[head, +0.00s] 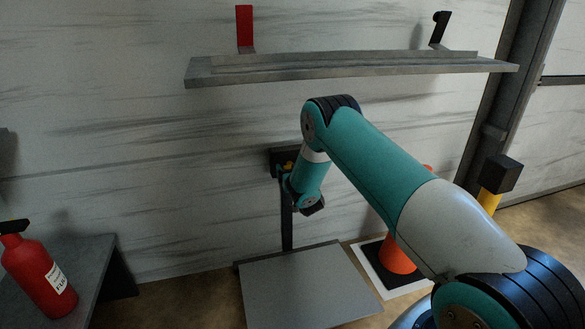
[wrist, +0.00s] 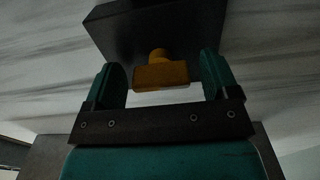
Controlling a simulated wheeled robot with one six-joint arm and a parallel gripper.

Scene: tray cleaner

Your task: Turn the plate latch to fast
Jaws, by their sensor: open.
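The plate latch is a yellow-orange handle (wrist: 162,76) on a short round stem, fixed to a dark box (wrist: 140,28). In the head view the dark box (head: 277,155) sits on top of a dark post, with a bit of the orange handle (head: 288,165) visible. My gripper (wrist: 162,68) is open, with one teal finger on each side of the handle and a gap on both sides. The handle's bar lies roughly crosswise between the fingers. In the head view my wrist partly hides the box and handle.
A grey plate (head: 300,291) lies at the post's foot. A grey shelf (head: 350,68) with red and black brackets is on the wall above. A red extinguisher (head: 42,277) stands on a grey table at left. An orange cone (head: 398,257) is at right, partly behind my arm.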

